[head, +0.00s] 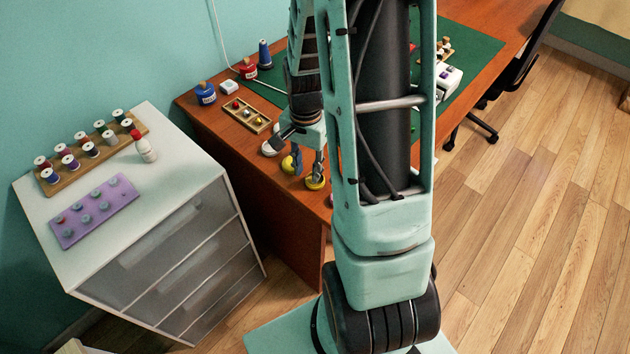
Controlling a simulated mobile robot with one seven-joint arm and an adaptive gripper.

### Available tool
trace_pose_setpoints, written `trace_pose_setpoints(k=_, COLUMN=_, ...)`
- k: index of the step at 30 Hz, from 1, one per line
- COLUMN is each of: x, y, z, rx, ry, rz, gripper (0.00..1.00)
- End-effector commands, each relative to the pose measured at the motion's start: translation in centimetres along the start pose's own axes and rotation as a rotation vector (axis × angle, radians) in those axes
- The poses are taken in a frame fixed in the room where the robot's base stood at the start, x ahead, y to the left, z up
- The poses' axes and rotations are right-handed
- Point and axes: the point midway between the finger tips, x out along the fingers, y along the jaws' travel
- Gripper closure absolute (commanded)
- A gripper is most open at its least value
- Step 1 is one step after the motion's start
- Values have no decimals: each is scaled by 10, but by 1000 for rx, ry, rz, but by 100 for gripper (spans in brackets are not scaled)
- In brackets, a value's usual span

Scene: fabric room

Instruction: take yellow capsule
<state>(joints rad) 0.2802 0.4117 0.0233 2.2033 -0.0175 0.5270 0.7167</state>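My gripper (308,168) hangs low over the front part of the brown desk, fingers pointing down and apart, with nothing visible held between them. A small yellow item (287,165) lies on the desk just left of the fingers, partly covered. Another round yellow item (315,183) lies right below the right fingertip. Either could be the yellow capsule; they are too small to tell. I cannot tell whether a fingertip touches them.
White round items (268,149) lie left of the gripper on the desk (222,126). A wooden compartment tray (246,115), blue jar (205,93) and red jar (248,69) stand behind. A white drawer cabinet (165,181) with a spool rack (85,158) stands left. My arm hides the desk's middle.

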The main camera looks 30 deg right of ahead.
Motion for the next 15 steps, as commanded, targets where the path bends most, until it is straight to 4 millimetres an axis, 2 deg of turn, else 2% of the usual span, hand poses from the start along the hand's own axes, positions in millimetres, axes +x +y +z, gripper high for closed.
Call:
trace_pose_setpoints(k=3, x=11, y=0, z=0, rx=0, ry=-1, rz=1, gripper=74)
trace_pose_setpoints(k=11, x=12, y=0, z=0, rx=0, ry=1, rz=0, gripper=74)
trace_pose_setpoints(k=15, x=12, y=0, z=0, rx=0, ry=1, rz=0, gripper=90)
